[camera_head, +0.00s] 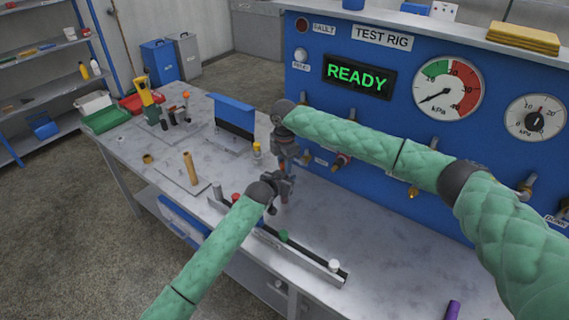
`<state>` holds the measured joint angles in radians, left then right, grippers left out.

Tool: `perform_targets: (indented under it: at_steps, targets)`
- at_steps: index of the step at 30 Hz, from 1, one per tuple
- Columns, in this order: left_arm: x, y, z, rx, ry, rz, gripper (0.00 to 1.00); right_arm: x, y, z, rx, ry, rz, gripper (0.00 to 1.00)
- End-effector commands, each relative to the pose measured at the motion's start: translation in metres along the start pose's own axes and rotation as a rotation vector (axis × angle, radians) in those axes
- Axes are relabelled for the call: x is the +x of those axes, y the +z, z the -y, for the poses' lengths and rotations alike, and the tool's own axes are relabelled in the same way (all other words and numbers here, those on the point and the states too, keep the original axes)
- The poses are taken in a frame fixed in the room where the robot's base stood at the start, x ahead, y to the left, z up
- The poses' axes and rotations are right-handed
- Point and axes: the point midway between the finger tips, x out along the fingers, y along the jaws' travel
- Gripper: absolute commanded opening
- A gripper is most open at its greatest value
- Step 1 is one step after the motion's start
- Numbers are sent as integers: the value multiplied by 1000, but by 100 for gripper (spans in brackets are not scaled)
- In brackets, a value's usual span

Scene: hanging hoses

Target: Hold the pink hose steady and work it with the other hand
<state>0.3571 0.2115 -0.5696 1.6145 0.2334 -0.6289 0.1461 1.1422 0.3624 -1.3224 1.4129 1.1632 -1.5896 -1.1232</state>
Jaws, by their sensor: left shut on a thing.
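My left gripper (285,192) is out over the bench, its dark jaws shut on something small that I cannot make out. My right gripper (284,160) points down just above and behind it, close to the left one. Its jaws are too small and dark to tell open from shut. No pink hose shows clearly; any part of it between the two grippers is hidden by them.
The blue test rig panel (307,86) with gauges and several brass fittings rises behind the grippers. On the grey bench (150,178) stand a blue-topped holder (234,112), a tan upright peg (190,168) and a rail (300,262). A purple piece (453,310) shows at the bottom right.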

Motion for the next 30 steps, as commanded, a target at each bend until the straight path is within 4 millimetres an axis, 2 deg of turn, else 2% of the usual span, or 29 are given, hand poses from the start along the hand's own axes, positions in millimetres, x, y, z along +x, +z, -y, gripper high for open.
perform_targets:
  at_steps: [1,3,30]
  targets:
    - [0,0,0,0,0,0,3,0,0,0,0,0,0,18]
    - [0,0,0,0,0,0,3,0,0,0,0,0,0,4]
    - [0,0,0,0,0,1,3,-7,0,0,0,0,0,4]
